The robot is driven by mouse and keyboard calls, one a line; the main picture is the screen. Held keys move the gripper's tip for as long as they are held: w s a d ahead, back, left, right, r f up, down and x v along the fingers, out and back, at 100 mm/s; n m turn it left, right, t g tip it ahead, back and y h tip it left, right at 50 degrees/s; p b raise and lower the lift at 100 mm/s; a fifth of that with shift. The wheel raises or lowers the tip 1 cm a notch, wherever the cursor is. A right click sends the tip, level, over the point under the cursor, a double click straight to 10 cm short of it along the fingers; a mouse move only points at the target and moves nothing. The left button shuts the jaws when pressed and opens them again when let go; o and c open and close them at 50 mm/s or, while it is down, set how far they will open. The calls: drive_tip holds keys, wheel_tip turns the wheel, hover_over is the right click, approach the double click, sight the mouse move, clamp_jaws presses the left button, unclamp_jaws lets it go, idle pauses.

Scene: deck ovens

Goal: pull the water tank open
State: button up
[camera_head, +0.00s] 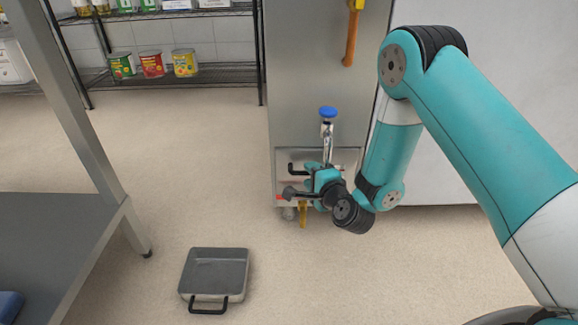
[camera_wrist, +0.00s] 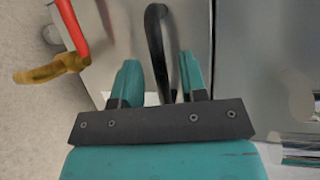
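The water tank (camera_head: 282,160) appears to be the low, pale metal front near the floor at the base of the tall steel cabinet. Its black bar handle (camera_head: 294,168) sticks out in front; the handle also shows in the wrist view (camera_wrist: 156,45). My gripper (camera_head: 316,182) is at the tank front. In the wrist view my gripper (camera_wrist: 160,80) is open, with one teal finger on each side of the handle. Gaps show between the handle and both fingers. My gripper hides part of the tank front in the head view.
A blue-topped tap (camera_head: 328,113) stands just above the tank. A red pipe (camera_wrist: 70,25) with a brass-coloured fitting (camera_wrist: 52,68) is close left in the wrist view. A grey pan (camera_head: 217,268) lies on the floor. A steel table (camera_head: 60,235) stands left.

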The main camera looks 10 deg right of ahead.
drive_tip(key=shift+w+f, duration=0.15)
drive_tip(key=shift+w, duration=0.6)
drive_tip(key=shift+a, duration=0.1)
clamp_jaws()
drive_tip(key=shift+s, duration=0.1)
